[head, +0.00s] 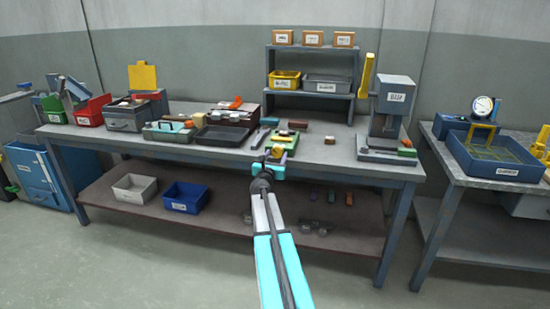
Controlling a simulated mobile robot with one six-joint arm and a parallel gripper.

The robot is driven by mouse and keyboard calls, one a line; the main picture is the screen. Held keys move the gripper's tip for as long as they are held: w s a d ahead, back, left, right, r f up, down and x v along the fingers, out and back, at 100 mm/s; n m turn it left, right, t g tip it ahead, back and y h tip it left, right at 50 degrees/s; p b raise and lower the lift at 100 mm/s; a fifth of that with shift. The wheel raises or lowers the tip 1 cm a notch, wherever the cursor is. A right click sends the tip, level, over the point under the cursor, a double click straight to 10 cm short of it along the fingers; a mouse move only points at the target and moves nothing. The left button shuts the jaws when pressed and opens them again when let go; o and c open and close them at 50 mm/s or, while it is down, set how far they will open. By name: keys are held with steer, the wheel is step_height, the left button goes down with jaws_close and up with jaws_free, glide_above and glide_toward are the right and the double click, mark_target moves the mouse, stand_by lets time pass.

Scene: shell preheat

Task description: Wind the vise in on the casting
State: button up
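My arm reaches from the bottom of the head view to the front edge of the middle workbench. My gripper (276,153) is small at its end, in front of a low yellow-green and dark device (287,137) on the bench. This device may be the vise, but it is partly covered by my gripper and too small to tell. I cannot make out a casting in it, nor a vise handle. I cannot tell whether the gripper's fingers are open or shut, or whether they touch the device.
The workbench (220,155) holds a black tray (221,136), a grey press-like machine (391,108) at right and a shelf rack (312,60) behind. Grey (134,187) and blue (185,197) bins sit on the lower shelf. A blue tray (490,160) stands on the right table. Floor in front is clear.

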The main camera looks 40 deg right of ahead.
steer(key=c, duration=0.7)
steer(key=shift+a, duration=0.2)
steer(key=shift+d, duration=0.15)
steer(key=shift+f+m+b, duration=0.1)
steer(key=shift+m+b, duration=0.3)
steer(key=shift+b, duration=0.25)
steer(key=m+b, duration=0.5)
steer(key=b, duration=0.1)
steer(key=shift+d+f+b, duration=0.1)
steer(key=shift+b, duration=0.25)
steer(key=m+b, duration=0.7)
steer(key=b, duration=0.1)
steer(key=m+b, duration=0.4)
steer(key=shift+s+r, duration=0.1)
steer(key=shift+r, duration=0.15)
steer(key=shift+m, duration=0.3)
